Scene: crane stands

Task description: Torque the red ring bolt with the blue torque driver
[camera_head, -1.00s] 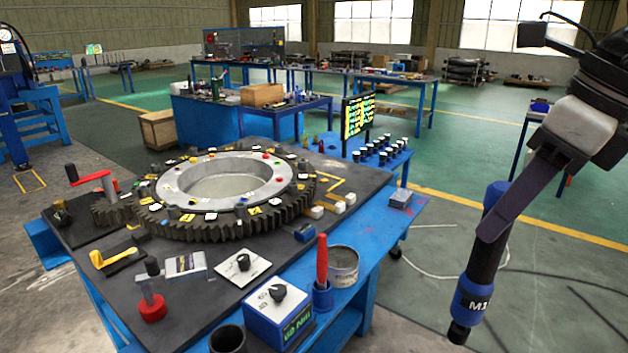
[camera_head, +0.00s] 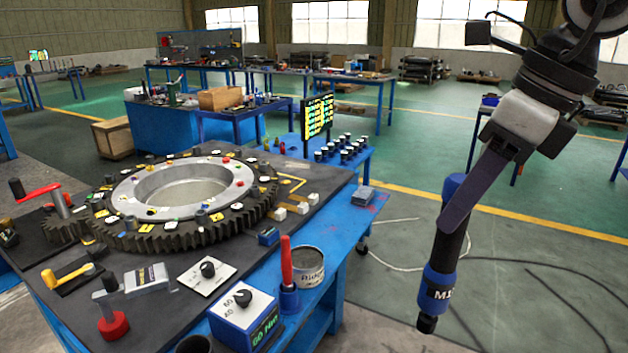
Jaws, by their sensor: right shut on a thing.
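The large toothed ring gear (camera_head: 150,236) lies flat on the dark top of the blue workbench. A pale metal ring (camera_head: 150,205) with small colored bolts and tags sits on it. A red bolt (camera_head: 227,160) shows on the far side of this ring. The blue torque driver (camera_head: 440,285), black with blue bands and marked M1 and a cut-off character, hangs nearly upright, socket end down, right of the bench. My right gripper (camera_head: 448,222) is shut on the driver and holds it clear of the bench. My left gripper is not in view.
A blue control box (camera_head: 245,322) with a knob, a red-handled tool (camera_head: 287,265) in a blue holder and a tin (camera_head: 308,268) stand along the bench's near right edge. A display (camera_head: 319,117) and several dark sockets (camera_head: 340,150) stand behind. Open floor lies right of the bench.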

